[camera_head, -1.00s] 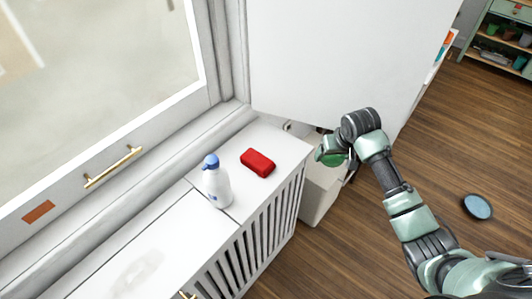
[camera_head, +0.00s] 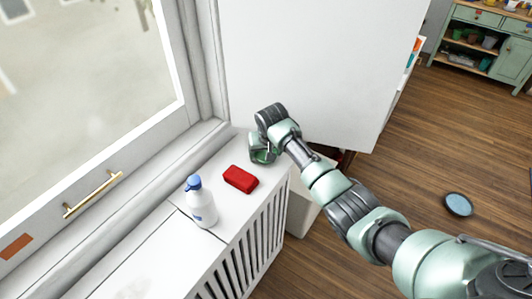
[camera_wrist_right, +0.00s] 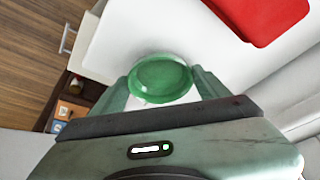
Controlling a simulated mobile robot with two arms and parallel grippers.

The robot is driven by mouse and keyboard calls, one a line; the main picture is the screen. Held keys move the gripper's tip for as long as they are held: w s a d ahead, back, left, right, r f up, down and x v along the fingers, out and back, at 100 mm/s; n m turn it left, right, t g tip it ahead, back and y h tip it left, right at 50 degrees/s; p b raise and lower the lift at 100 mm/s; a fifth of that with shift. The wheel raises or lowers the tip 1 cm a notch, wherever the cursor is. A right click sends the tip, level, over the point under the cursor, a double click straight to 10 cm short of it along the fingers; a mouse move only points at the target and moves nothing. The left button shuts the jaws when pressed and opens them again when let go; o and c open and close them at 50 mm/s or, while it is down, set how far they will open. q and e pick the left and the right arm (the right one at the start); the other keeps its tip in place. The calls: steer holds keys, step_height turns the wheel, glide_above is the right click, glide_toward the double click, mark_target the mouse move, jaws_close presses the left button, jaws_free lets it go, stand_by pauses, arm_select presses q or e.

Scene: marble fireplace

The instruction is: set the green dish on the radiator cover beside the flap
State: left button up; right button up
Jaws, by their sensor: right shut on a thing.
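The green dish (camera_head: 264,157) is held by my right gripper (camera_head: 262,148) over the far end of the white radiator cover (camera_head: 230,207). In the right wrist view the round green dish (camera_wrist_right: 161,76) sits between the two fingers of my right gripper (camera_wrist_right: 160,86), with white surface beyond it. I cannot tell whether the dish touches the cover top. A seam crosses the cover top, and a white panel (camera_head: 140,250), seemingly the flap, lies to its left. My left gripper is not in view.
A red block (camera_head: 240,179) lies on the cover close to the gripper; it also shows in the right wrist view (camera_wrist_right: 262,15). A white bottle with a blue cap (camera_head: 201,205) stands near the seam. A white wall (camera_head: 315,60) rises behind the dish.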

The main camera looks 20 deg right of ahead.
steer(key=shift+d+f, duration=0.1)
steer(key=shift+d, duration=0.05)
steer(key=shift+f, duration=0.2)
steer(key=o, duration=1.5)
steer(key=shift+r, duration=0.1)
steer(key=shift+r, duration=0.25)
steer(key=p+v, duration=0.1)
steer(key=v, duration=1)
steer(key=shift+s+r, duration=0.3)
